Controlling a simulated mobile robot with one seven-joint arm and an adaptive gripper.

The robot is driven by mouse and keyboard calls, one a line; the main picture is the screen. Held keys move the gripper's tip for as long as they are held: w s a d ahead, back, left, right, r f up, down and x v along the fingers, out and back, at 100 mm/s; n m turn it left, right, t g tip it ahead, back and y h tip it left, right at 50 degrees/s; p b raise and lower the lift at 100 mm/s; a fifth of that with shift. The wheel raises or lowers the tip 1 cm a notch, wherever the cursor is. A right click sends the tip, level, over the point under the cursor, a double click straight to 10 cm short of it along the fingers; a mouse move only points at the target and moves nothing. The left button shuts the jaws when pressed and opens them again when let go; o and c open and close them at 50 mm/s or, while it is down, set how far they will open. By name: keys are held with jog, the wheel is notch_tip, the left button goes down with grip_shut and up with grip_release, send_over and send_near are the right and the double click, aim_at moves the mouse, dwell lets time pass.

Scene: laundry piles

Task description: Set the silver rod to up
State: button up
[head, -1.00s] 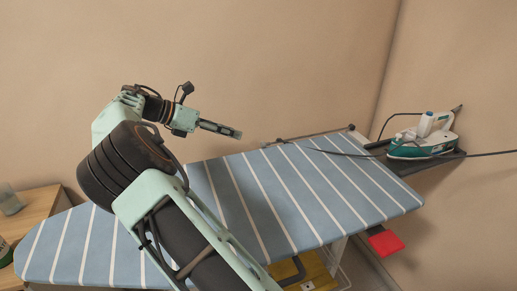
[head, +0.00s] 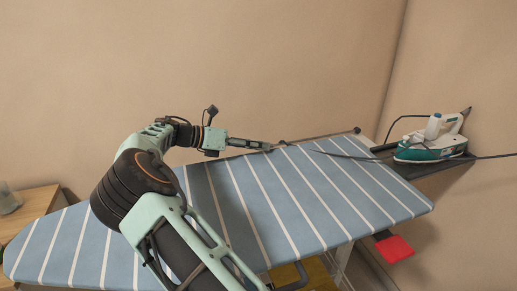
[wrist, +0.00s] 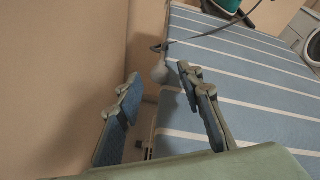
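A thin grey rod (head: 322,136) lies low along the back edge of the striped blue ironing board (head: 335,205). My gripper (head: 270,147) is at the board's back edge, close to the rod's left end. In the wrist view my gripper (wrist: 158,76) is open, with the rounded end showing between its two fingertips. Whether a finger touches it cannot be told. The gap between the fingers holds nothing that I can see gripped.
A green and white iron (head: 430,145) stands on a rest at the board's right end, its dark cord crossing above the board. A red item (head: 394,249) hangs below the right edge. A wooden table (head: 30,215) stands at left. The wall is close behind the board.

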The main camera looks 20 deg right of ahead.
jog(key=shift+d+f, duration=0.15)
jog(key=shift+d, duration=0.2)
jog(key=shift+c, duration=0.7)
grip_shut()
